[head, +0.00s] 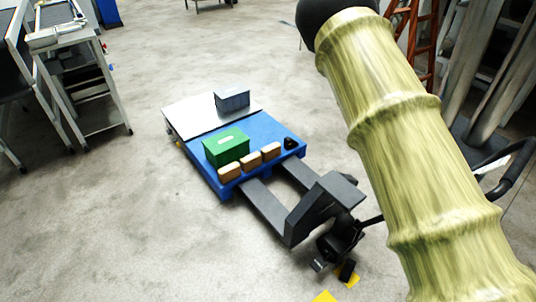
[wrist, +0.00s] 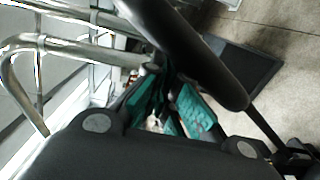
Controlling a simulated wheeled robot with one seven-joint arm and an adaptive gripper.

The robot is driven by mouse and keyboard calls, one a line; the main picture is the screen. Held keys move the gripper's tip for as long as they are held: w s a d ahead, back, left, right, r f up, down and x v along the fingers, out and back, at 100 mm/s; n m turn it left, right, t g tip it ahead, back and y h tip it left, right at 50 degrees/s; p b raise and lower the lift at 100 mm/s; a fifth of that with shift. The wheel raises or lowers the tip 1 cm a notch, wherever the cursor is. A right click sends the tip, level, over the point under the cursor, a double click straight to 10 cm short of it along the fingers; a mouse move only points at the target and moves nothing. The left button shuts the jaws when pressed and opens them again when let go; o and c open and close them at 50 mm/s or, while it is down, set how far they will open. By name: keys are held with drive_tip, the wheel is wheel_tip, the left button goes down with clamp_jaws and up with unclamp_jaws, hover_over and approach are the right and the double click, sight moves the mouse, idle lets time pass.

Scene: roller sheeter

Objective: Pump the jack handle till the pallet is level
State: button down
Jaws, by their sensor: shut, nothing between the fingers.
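The blue pallet (head: 265,140) sits low over the forks of a black pallet jack (head: 325,205) in the head view. I cannot tell whether it is level. The jack handle's black loop (head: 525,160) shows at the right; its middle is hidden behind my arm. In the wrist view a thick black curved bar (wrist: 195,55), seemingly the handle, crosses in front of my gripper (wrist: 175,112). The teal fingers are shut and empty, close to the bar; I cannot tell whether they touch it. The gripper is not seen in the head view.
The pallet bears a green box (head: 226,147) and several brown blocks (head: 250,161). A pale board (head: 195,115) with a grey box (head: 232,98) adjoins it. A metal table (head: 85,75) stands left, an orange ladder (head: 425,50) upper right. Floor is clear around the pallet's left and front.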

drive_tip(key=shift+s+d+f+b, duration=0.45)
drive_tip(key=shift+s+d, duration=0.1)
drive_tip(key=shift+s, duration=0.15)
drive_tip(key=shift+s+d+f+b, duration=0.4)
drive_tip(key=shift+s+d, duration=0.2)
drive_tip(key=shift+s, duration=0.1)
drive_tip(key=shift+s+d+f+b, duration=0.45)
drive_tip(key=shift+s+d, duration=0.1)
drive_tip(key=shift+s, duration=0.15)
drive_tip(key=s+d+f, duration=0.1)
drive_tip(key=s+d, duration=0.1)
drive_tip(key=s+d+f, duration=0.1)
drive_tip(key=s, duration=0.1)
drive_tip(key=shift+f+b, duration=0.3)
drive_tip(key=shift+f, duration=0.05)
drive_tip(key=shift+s, duration=0.1)
